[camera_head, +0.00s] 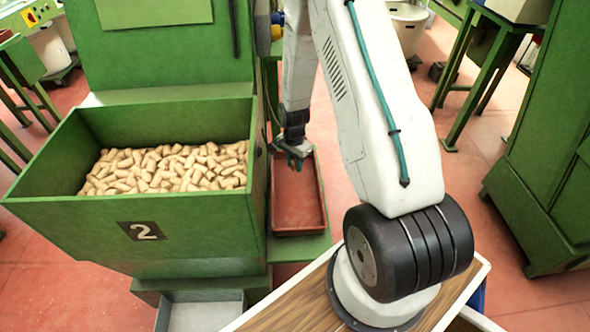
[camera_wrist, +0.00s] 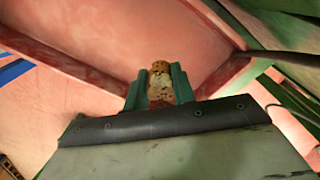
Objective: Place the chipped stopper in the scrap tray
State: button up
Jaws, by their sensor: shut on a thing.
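A cork stopper (camera_wrist: 160,72) with a rough, dark-spotted, pale patch on its side sits between the green fingers of my gripper (camera_wrist: 159,90). The gripper is shut on it, and the stopper's end sticks out past the fingers. In the head view my gripper (camera_head: 296,160) hangs over the far end of a red tray (camera_head: 299,207); the stopper cannot be made out there. The tray looks empty where it shows. In the wrist view the reddish tray (camera_wrist: 90,38) spreads beyond the stopper, which appears above its floor; the exact gap cannot be told.
A green bin (camera_head: 150,228) marked 2, full of cork stoppers (camera_head: 170,168), stands left of the tray. A grey metal tray (camera_head: 205,316) is low at the front. A green cabinet (camera_head: 545,170) stands at the right, with open red floor (camera_head: 480,215) before it.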

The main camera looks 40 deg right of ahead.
aim_at(294, 160)
jog(key=shift+f, duration=1.7)
jog(key=shift+f, duration=0.1)
jog(key=o, duration=0.9)
notch_tip(294, 160, up, 12)
jog(key=shift+r, duration=0.1)
